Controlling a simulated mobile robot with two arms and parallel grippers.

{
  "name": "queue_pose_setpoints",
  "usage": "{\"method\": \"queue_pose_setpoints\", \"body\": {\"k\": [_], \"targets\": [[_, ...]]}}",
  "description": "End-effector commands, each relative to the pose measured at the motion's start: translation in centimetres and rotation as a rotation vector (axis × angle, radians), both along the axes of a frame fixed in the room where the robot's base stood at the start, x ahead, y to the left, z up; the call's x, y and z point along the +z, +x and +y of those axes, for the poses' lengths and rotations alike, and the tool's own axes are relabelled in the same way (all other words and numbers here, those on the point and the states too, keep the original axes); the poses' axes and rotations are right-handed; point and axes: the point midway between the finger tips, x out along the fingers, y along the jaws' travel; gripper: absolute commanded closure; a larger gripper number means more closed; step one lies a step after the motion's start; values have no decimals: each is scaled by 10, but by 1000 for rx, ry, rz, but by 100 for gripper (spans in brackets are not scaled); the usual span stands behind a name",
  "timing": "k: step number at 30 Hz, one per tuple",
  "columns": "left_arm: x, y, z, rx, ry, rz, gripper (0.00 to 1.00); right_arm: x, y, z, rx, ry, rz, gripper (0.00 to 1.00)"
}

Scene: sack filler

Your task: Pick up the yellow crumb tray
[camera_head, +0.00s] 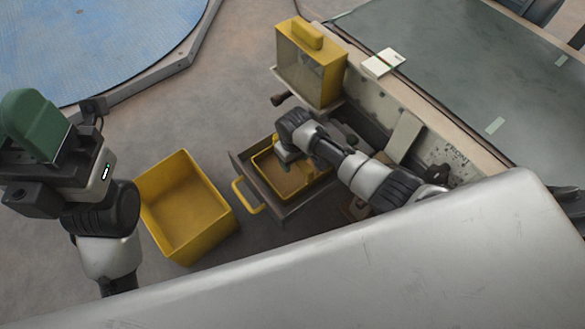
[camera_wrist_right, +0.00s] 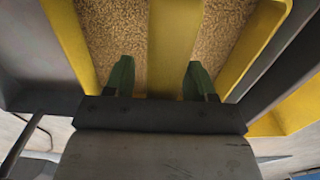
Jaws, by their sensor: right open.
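The yellow crumb tray (camera_head: 262,167) sits inside a pulled-out grey drawer (camera_head: 283,210). In the right wrist view the tray (camera_wrist_right: 68,40) holds brown crumbs on both sides of a yellow bar (camera_wrist_right: 174,45) across its middle. My right gripper (camera_head: 286,157) reaches down over the tray and hides part of it. In the wrist view its green fingers (camera_wrist_right: 159,78) are open, one on each side of the bar, with gaps between. I cannot tell how deep they reach. My left gripper (camera_head: 36,125) is at the far left, away from the tray; its finger gap is not visible.
An empty-looking yellow bin (camera_head: 185,205) stands on the floor left of the drawer. The drawer's yellow handle (camera_head: 247,196) sticks out towards the bin. A yellow box-shaped hopper (camera_head: 310,62) stands above and behind the drawer. A large green-grey surface (camera_head: 460,65) lies at upper right.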

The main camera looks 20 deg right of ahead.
Motion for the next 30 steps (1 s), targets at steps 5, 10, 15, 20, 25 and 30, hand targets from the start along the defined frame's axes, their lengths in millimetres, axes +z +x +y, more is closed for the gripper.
{"method": "queue_pose_setpoints", "body": {"k": [5,10,15,20,25,30], "targets": [[2,0,0,0,1,-9,57,-3,0,0,1,0,-1,45],[2,0,0,0,1,-8,57,-3,0,0,1,0,-1,51],[2,0,0,0,1,-8,57,-3,0,0,1,0,-1,77],[2,0,0,0,1,-8,57,-3,0,0,1,0,-1,100],[2,0,0,-1,0,-9,57,-2,1,1,1,1,-2,100],[3,0,0,-1,0,-9,57,-1,1,1,1,1,-2,100]]}}
